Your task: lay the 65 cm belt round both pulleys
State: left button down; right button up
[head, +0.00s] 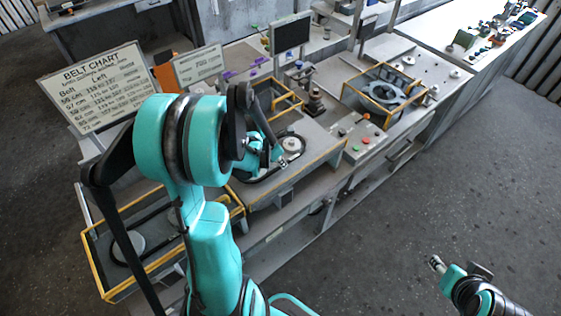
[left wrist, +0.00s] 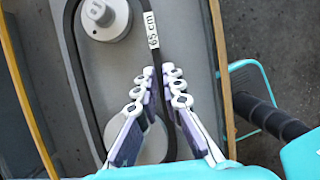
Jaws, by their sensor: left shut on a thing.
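The black belt (left wrist: 68,45) bears a white 65 cm label (left wrist: 151,30) in the left wrist view. Its two strands run either side of a grey pulley with a raised hub (left wrist: 106,16). A second pale round pulley (left wrist: 152,148) lies beneath my fingers, partly hidden. My left gripper (left wrist: 163,85) is shut on the belt's right strand, below the label. In the head view, my left gripper (head: 281,160) is low over the housing beside a pulley (head: 291,146). I cannot tell how the belt sits at its ends. My right gripper (head: 437,263) is far from the bench, its jaws unclear.
A belt chart board (head: 100,88) stands at the back left. A yellow-edged tray with a round disc (head: 128,244) lies at the front left. Another yellow-framed housing (head: 384,92) and a control box with buttons (head: 362,140) are to the right. The floor at right is clear.

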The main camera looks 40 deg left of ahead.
pick_arm(q)
jog(key=shift+f, duration=0.15)
dwell(0.3)
jog(key=shift+f+b, duration=0.25)
jog(key=shift+b, duration=0.25)
jog(key=c, duration=1.6)
grip_release()
jog(key=shift+r+p, duration=2.85)
jog(key=shift+r, duration=1)
jog(key=shift+f, duration=0.1)
